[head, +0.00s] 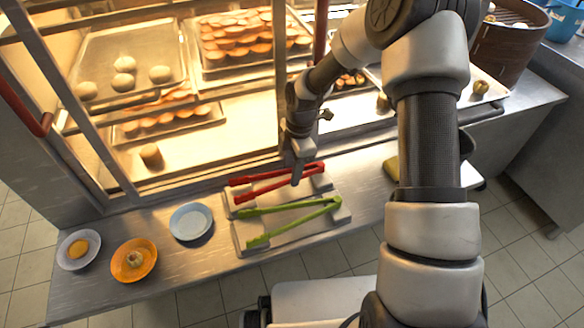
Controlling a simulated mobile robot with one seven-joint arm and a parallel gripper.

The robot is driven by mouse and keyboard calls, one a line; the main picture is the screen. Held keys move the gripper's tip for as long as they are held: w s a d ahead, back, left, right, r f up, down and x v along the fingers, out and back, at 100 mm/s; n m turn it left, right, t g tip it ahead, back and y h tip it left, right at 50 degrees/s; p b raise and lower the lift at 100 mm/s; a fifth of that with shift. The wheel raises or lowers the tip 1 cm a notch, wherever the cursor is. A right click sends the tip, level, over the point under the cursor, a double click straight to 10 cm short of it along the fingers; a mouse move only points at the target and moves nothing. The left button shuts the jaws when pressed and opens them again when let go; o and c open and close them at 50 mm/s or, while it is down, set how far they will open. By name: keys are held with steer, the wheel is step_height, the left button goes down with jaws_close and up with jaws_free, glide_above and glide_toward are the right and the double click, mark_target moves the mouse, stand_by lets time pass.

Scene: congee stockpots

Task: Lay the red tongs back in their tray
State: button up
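The red tongs (262,177) lie over the rear grey tray (325,185) on the steel counter. Their two arms spread toward the left and meet toward the right. My gripper (296,180) points down over the right part of the red tongs and hides a little of them. I cannot tell whether the fingers touch or hold the tongs, or whether the tongs rest fully on the tray. The green tongs (290,210) lie across a second grey tray (285,234) just in front.
A lit glass-fronted cabinet with food trays (130,60) stands behind the counter. A pale blue plate (191,221), an orange bowl (133,260) and a white bowl with a yolk-like item (78,249) sit left. A yellow-green block (391,168) lies right, beside my arm.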

steer(key=shift+f, duration=0.45)
steer(key=o, duration=0.6)
steer(key=r, duration=0.2)
steer(key=r+p, duration=0.1)
steer(key=r, duration=0.2)
steer(key=d+r+p, duration=0.1)
steer(key=r, duration=0.1)
steer(key=shift+w+r, duration=0.1)
steer(key=shift+r, duration=0.15)
